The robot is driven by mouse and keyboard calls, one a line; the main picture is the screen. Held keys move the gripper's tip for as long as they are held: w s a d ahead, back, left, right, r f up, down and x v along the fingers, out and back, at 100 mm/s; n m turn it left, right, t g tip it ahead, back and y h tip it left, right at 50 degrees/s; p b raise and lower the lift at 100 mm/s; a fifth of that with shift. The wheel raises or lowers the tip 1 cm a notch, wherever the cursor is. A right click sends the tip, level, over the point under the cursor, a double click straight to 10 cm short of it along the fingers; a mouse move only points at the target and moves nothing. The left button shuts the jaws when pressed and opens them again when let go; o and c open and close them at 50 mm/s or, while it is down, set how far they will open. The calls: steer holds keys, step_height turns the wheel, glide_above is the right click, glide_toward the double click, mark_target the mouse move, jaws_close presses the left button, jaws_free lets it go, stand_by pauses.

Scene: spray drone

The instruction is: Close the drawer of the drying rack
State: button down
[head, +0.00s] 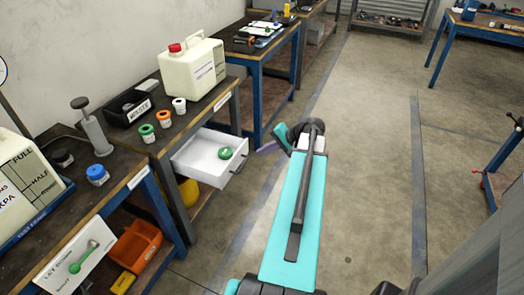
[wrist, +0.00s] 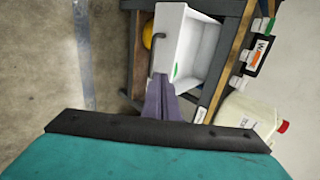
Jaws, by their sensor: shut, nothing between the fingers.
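The white drawer (head: 205,150) is pulled out from under the dark bench top, with a round green item (head: 226,153) inside and a dark handle on its front. The wrist view shows the drawer (wrist: 185,35) from above, and a sliver of green at its near side. My gripper (head: 260,149) is to the right of the drawer front in the head view, its purple fingers pointing toward it. In the wrist view my gripper (wrist: 159,82) is shut and empty, its tips overlapping the drawer's near front edge. I cannot tell whether they touch it.
The bench (head: 205,107) above the drawer carries a white jug with a red cap (head: 193,65), small capped jars and a dark bin (head: 128,107). A yellow item (head: 189,192) sits below the drawer. Open concrete floor (head: 360,150) lies to the right.

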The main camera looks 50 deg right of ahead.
mark_target(236, 156)
steer(key=shift+w+a+r+p+x, duration=0.1)
steer(key=shift+w+r+p+x, duration=0.2)
steer(key=shift+x, duration=1.55)
steer(key=shift+w+a+r+p+x, duration=0.15)
steer(key=shift+w+r+x, duration=0.2)
steer(key=shift+x, duration=1.5)
steer(key=shift+w+r+p+x, duration=0.2)
steer(key=shift+r+x, duration=0.15)
steer(key=shift+x, duration=1.5)
steer(key=shift+w+d, duration=0.1)
steer(key=shift+w, duration=0.05)
